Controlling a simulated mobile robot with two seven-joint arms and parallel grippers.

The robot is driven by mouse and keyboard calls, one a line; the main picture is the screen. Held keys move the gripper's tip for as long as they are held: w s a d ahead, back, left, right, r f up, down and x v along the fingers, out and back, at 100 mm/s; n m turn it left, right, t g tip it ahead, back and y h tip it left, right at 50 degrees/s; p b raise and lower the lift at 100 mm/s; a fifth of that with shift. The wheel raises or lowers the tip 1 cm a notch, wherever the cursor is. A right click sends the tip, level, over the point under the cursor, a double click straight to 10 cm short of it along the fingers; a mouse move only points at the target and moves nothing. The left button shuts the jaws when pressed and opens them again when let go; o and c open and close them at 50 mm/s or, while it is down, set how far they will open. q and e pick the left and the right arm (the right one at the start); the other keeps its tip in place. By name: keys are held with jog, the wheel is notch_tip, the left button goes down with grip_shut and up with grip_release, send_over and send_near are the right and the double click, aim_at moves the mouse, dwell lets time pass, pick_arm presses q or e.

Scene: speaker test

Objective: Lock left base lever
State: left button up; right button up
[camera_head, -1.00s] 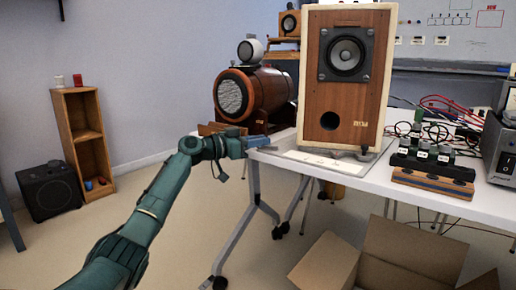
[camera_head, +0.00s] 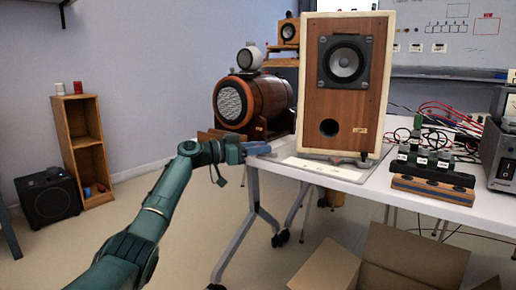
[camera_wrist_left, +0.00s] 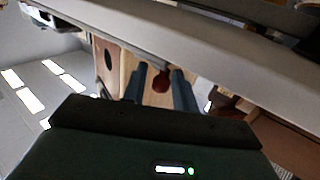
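The wooden speaker (camera_head: 346,100) stands upright on a flat grey base plate (camera_head: 338,171) on the white table. Part of a wooden box with a round hole, seemingly the speaker, shows in the left wrist view (camera_wrist_left: 105,62). My left gripper (camera_head: 266,147) is at the table's left edge, beside the base plate's left end. In the left wrist view its two fingers (camera_wrist_left: 161,88) are apart, with a dark red knob (camera_wrist_left: 162,78) showing between them. I cannot tell whether they touch it, or whether it is the lever's end. The lever is not clear in the head view. My right gripper is not in view.
A barrel-shaped wooden speaker (camera_head: 252,102) stands behind my left gripper. A block with dark knobs (camera_head: 432,187) and cables lie right of the speaker. An open cardboard box (camera_head: 410,258) is on the floor in front. The floor at left is mostly clear.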

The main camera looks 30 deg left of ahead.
pick_arm(q)
jog(key=shift+o, duration=0.7)
jog(key=shift+a, duration=0.1)
